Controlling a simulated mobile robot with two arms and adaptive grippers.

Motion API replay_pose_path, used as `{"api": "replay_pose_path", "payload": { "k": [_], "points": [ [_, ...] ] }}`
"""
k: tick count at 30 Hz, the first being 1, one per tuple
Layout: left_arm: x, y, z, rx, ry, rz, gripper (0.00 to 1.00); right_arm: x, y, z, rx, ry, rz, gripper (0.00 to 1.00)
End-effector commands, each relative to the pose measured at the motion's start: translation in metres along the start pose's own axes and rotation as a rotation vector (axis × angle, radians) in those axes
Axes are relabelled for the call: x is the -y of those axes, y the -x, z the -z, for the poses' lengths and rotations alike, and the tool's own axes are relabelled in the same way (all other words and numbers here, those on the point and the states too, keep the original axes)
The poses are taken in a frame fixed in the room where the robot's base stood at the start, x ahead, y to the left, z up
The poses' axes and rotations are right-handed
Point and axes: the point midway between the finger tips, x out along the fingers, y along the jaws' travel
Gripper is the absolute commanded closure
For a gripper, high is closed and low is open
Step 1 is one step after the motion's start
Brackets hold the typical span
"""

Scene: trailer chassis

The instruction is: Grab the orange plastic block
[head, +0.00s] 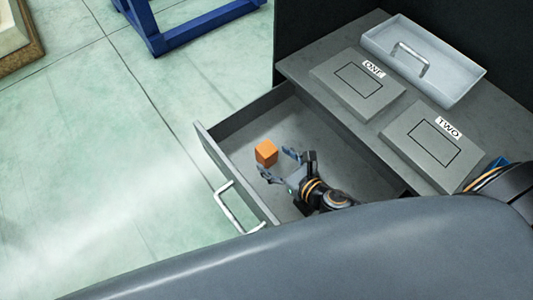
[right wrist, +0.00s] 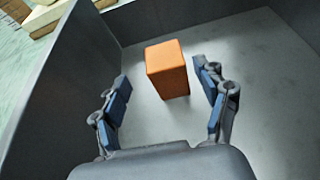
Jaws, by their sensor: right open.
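The orange plastic block (head: 266,152) sits on the floor of an open grey drawer (head: 232,182) in the head view. It also shows in the right wrist view (right wrist: 167,69), ahead of and roughly between my fingers. My right gripper (head: 276,163) is open inside the drawer, its fingertips close to the block. In the right wrist view the right gripper (right wrist: 160,85) has its two fingers spread, with the block just beyond the tips and not gripped. My left gripper is not in view.
The drawer's white handle (head: 238,208) is on its front wall. On the grey top lie panels marked ONE (head: 352,88) and TWO (head: 432,145), and a light tray with a handle (head: 424,60). A blue frame (head: 190,30) stands on the green floor.

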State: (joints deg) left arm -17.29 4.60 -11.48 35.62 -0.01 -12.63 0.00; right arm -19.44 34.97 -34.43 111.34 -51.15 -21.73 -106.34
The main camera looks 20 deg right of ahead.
Motion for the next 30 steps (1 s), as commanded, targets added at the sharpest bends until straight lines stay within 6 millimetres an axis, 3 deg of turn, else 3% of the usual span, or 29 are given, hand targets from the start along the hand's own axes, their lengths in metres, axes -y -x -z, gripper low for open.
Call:
{"api": "replay_pose_path", "payload": {
  "k": [12, 21, 30],
  "points": [
    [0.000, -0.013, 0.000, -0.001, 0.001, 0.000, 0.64, 0.007, -0.049, -0.004, 0.001, 0.000, -0.001, 0.26],
    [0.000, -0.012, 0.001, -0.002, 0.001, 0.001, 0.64, 0.006, -0.052, -0.005, -0.001, 0.001, -0.001, 0.26],
    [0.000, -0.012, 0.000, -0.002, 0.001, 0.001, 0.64, 0.007, -0.052, -0.005, -0.001, 0.001, -0.001, 0.88]
  ]
}}
